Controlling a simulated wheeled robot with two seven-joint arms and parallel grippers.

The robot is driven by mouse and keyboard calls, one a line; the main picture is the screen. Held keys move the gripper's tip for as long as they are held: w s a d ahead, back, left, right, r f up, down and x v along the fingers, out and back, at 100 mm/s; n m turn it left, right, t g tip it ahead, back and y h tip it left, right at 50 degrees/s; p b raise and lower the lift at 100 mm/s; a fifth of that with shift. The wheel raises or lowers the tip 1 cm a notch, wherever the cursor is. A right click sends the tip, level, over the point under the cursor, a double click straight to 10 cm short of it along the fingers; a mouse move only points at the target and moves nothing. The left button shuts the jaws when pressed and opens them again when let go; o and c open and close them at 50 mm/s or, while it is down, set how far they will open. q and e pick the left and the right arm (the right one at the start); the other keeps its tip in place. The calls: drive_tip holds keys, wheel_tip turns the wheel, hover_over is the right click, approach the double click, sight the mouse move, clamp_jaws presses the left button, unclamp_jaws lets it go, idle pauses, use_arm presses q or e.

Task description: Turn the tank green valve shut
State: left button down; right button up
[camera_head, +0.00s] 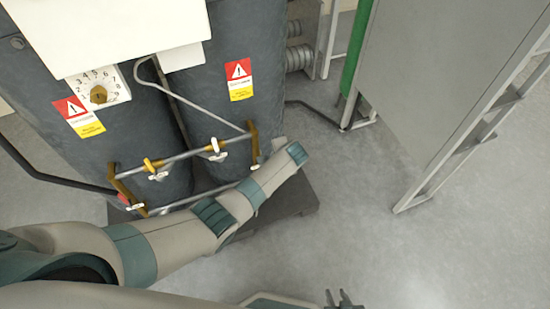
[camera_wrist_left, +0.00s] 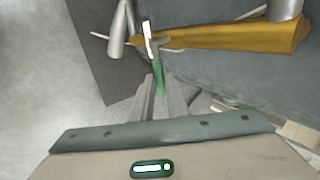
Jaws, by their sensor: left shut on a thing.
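The green valve handle (camera_wrist_left: 160,80) shows in the left wrist view, below a grey pipe and beside a yellow-brown bracket (camera_wrist_left: 235,37). It has a white upper part. My left gripper (camera_wrist_left: 162,95) is shut on the green handle, with its fingers on either side of it.
Pipes with other small valves (camera_head: 155,168) run across the tank fronts. A grey panel on a metal frame (camera_head: 425,180) stands at the right. The floor (camera_head: 350,220) between the tanks and this frame is clear.

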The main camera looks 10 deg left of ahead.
use_arm(q)
drive_tip(key=c, duration=2)
unclamp_jaws()
drive_tip(key=shift+r, duration=0.1)
